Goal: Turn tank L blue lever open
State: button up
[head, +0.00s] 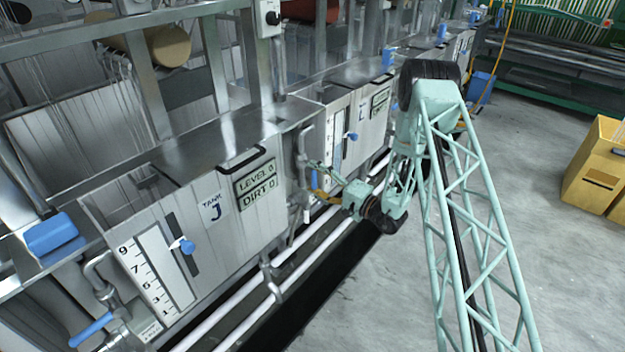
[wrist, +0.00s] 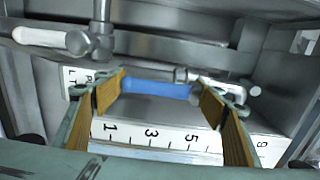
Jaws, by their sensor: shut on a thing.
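The blue lever (wrist: 155,88) lies crosswise between the orange-padded fingers of my gripper (wrist: 160,84) in the wrist view, its ends close to the two fingertips. My gripper is shut on it. In the head view my gripper (head: 319,186) is beside the pipework at the left front corner of the second tank (head: 350,125), and a bit of the blue lever (head: 314,179) shows there. That tank's letter is too small to read in the head view. A scale plate with numbers (wrist: 152,136) sits beyond the fingers in the wrist view.
Tank J (head: 215,225) stands at the left with its own blue lever (head: 91,329). White pipes (head: 300,243) run along the tank fronts. A white-handled lever (wrist: 50,38) is near the gripper. Yellow boxes (head: 597,165) stand right; the floor between is clear.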

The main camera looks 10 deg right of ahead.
jog(key=o, duration=1.2)
jog(key=shift+c, duration=0.2)
jog(key=shift+d, duration=0.1)
jog(key=v, duration=1.2)
jog(key=shift+r, duration=0.1)
